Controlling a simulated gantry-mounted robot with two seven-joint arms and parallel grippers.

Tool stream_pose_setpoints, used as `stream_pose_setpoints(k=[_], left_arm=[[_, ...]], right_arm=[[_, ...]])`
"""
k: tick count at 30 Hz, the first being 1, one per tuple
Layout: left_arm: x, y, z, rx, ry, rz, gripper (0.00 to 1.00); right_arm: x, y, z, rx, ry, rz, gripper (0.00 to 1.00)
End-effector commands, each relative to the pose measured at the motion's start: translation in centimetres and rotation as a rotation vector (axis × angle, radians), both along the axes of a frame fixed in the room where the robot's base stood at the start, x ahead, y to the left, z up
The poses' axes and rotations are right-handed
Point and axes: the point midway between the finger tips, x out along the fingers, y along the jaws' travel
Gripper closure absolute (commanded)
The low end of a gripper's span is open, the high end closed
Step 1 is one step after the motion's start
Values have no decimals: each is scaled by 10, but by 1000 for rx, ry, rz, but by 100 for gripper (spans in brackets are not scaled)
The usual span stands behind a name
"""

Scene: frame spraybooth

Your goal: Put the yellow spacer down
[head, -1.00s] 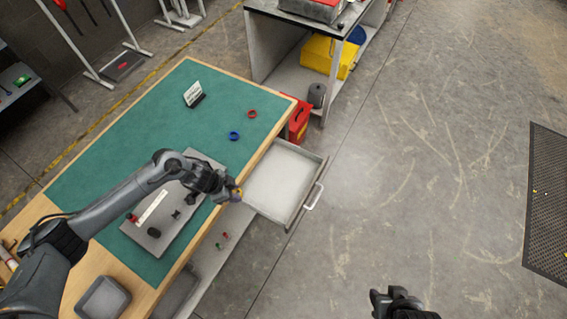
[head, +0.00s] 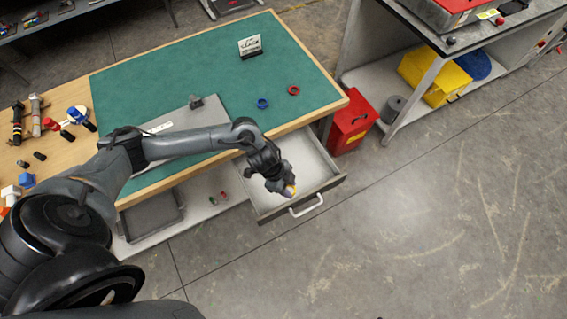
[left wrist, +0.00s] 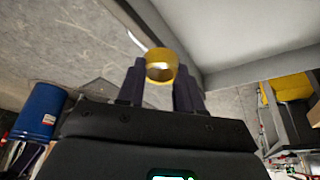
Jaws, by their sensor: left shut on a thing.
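The yellow spacer (left wrist: 161,65) is a short ring held between the fingertips of my left gripper (left wrist: 160,80) in the left wrist view. In the head view, my left gripper (head: 288,190) hangs over the front part of the open drawer (head: 318,178), and only a small bit of yellow shows at its fingertips. The gripper is shut on the spacer. A blue ring (head: 262,104) and a red ring (head: 293,90) lie on the green mat (head: 200,65) of the workbench. My right gripper is not in view.
A small sign (head: 250,46) stands at the back of the mat. A grey plate (head: 190,118) lies partly behind my left arm. A red box (head: 352,122) stands on the floor right of the drawer. The drawer's visible floor looks clear.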

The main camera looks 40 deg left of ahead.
Motion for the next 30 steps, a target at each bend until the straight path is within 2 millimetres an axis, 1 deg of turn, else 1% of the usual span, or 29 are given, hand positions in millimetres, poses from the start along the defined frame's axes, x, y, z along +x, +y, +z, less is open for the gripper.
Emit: stream_pose_setpoints(k=[1,3,12,15,21,25,30], left_arm=[[3,4,-7,0,1,3,93],[10,12,-13,0,1,5,93],[49,57,-49,0,1,5,93],[59,70,-58,0,1,4,93],[71,83,-68,-1,0,1,93],[72,85,-72,-3,1,0,93],[71,84,-93,-2,3,1,93]], right_arm=[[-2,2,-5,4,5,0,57],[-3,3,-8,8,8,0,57],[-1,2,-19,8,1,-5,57],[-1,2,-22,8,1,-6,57],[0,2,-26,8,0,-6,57],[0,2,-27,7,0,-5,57],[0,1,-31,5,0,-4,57]])
